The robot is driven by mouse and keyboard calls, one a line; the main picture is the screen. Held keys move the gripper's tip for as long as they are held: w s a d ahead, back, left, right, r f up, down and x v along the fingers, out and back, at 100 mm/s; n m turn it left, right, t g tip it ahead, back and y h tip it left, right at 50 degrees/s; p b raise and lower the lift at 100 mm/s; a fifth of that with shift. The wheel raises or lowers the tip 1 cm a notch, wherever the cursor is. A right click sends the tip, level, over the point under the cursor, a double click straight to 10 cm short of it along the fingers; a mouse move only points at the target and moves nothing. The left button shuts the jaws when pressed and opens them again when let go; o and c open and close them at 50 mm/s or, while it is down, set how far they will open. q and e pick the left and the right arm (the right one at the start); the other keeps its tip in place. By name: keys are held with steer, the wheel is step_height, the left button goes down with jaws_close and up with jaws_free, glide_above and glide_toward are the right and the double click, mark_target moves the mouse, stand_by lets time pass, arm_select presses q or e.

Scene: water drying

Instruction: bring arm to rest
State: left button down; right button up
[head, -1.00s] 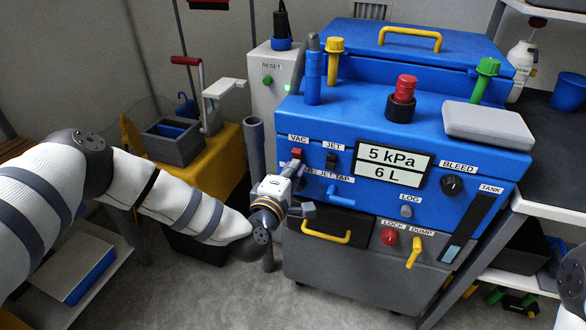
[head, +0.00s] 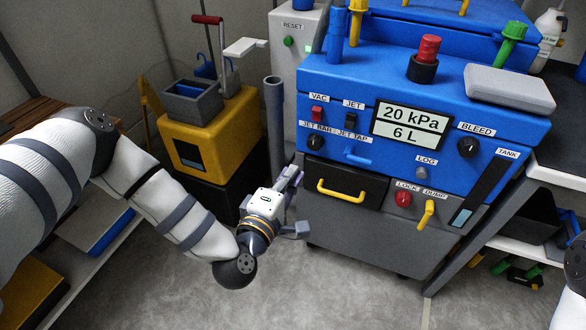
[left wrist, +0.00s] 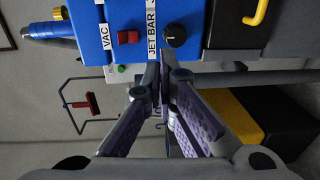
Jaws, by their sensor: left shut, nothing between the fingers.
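My left gripper (head: 297,205) is in front of the lower left side of the blue machine (head: 400,75), apart from the panel and empty. In the left wrist view its fingers (left wrist: 163,85) meet at the tips, so it is shut. The machine's panel carries a red VAC switch (head: 317,113), a black JET switch (head: 350,120), a JET BAR knob (head: 314,142) and a BLEED knob (head: 468,147). Its display (head: 411,126) reads 20 kPa and 6 L. Part of my right arm shows at the right edge; its gripper is out of view.
A yellow mop bucket (head: 225,125) and a grey vertical pipe (head: 275,120) stand left of the machine. The black drawer with its yellow handle (head: 341,190) is close to the gripper. Shelves stand at both sides. The floor (head: 330,295) in front is clear.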

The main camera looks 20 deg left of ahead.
arm_select(q)
steer(key=s+d+f+m+g+h+p, duration=0.1)
steer(key=s+d+f+m+g+h, duration=0.35)
steer(key=s+d+f+m, duration=0.35)
steer(key=s+a+f+m+g+p, duration=0.1)
steer(key=s+f+m+g+p, duration=0.2)
steer(key=s+g, duration=0.85)
steer(key=s+a+m+g+y, duration=0.1)
steer(key=s+a, duration=0.3)
steer(key=s, duration=0.4)
steer(key=s+a+r+m+g+y, duration=0.1)
steer(key=s+a+m+y, duration=0.1)
steer(key=s, duration=0.6)
steer(key=s+a+m+g+y, duration=0.1)
steer(key=s+a+m+y, duration=0.1)
steer(key=s+a, duration=0.5)
steer(key=shift+s+r+m, duration=0.2)
steer(key=shift+s+m, duration=0.4)
steer(key=shift+s, duration=0.15)
arm_select(e)
steer(key=w+r+t, duration=0.2)
steer(key=w+r, duration=0.3)
steer(key=shift+r, duration=0.25)
